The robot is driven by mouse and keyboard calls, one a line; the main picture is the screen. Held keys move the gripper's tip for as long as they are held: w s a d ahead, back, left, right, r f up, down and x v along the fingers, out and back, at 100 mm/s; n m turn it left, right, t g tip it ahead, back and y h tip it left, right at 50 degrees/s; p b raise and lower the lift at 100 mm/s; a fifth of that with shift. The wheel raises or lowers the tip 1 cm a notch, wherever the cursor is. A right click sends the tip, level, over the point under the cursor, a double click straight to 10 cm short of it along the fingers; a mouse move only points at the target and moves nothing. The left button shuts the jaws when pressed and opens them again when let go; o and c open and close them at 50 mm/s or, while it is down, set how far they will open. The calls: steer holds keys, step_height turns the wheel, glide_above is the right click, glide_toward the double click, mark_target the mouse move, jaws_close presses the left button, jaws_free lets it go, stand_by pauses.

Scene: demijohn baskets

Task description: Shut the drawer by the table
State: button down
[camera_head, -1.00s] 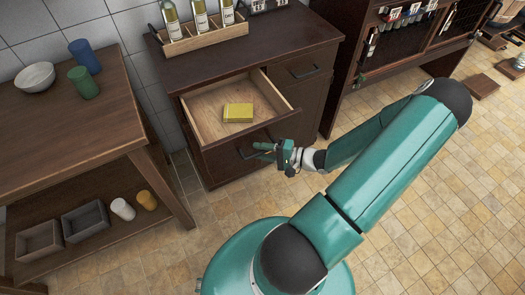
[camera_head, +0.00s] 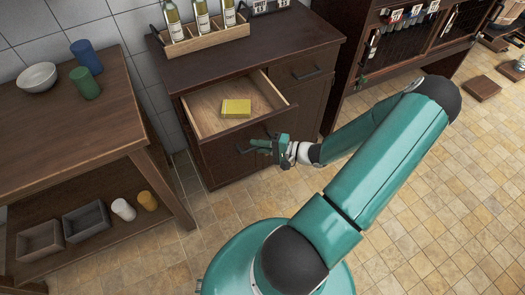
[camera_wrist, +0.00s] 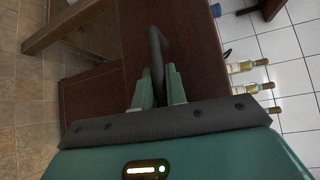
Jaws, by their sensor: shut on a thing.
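The drawer (camera_head: 205,122) of the dark brown cabinet is pulled out, its pale wooden inside showing. A yellow box (camera_head: 236,108) lies in it. My gripper (camera_head: 262,147) is at the drawer's front. In the wrist view the two fingers of my gripper (camera_wrist: 157,92) are shut on the dark bar handle (camera_wrist: 156,48), one on each side of it. In the head view the handle is partly hidden by the fingers.
A wooden rack of bottles (camera_head: 205,38) stands on the cabinet top (camera_head: 285,38). A brown table (camera_head: 60,125) with a bowl and cups is at left, its lower shelf holding two trays.

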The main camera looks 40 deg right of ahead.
mark_target(233, 108)
steer(key=w+d, duration=0.2)
steer(key=w, duration=0.5)
steer(key=w+d, duration=0.2)
steer(key=w, duration=0.5)
steer(key=w+d, duration=0.2)
steer(key=w, duration=0.6)
steer(key=shift+w+d, duration=0.1)
steer(key=shift+d, duration=0.25)
steer(key=c, duration=1.4)
jaws_free()
steer(key=shift+c, duration=0.2)
steer(key=v, duration=1.4)
steer(key=shift+a, duration=0.1)
